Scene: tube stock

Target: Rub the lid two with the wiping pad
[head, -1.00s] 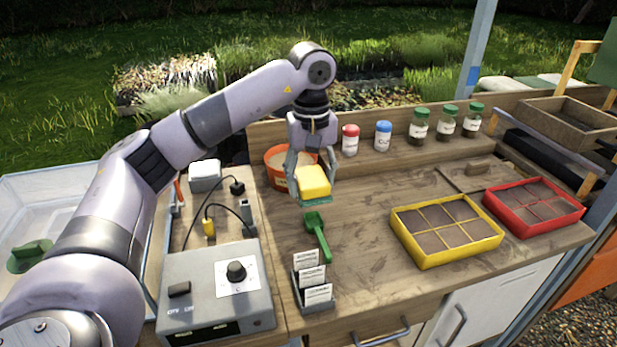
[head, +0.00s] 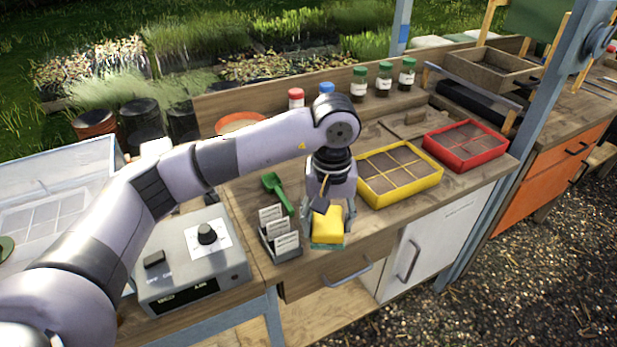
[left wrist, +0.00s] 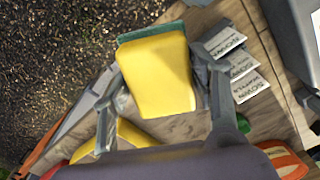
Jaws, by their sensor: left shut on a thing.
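My left gripper (head: 328,220) is shut on the wiping pad (head: 327,228), a yellow block with a green underside. It holds the pad near the front edge of the bench, just right of the label holder. In the left wrist view the pad (left wrist: 157,75) sits between the two fingers, with its green layer showing along the top edge. I cannot tell which thing is lid two. A clear plastic box (head: 60,170) stands at the far left, and jars with green lids (head: 385,67) stand at the back. My right gripper is not in view.
A label holder (head: 284,252), a green scoop (head: 276,190) and a grey control box (head: 190,275) lie left of the pad. A yellow tray (head: 433,182) and a red tray (head: 503,152) stand to the right. Red-lidded (head: 296,97) and blue-lidded (head: 327,88) jars stand behind my arm.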

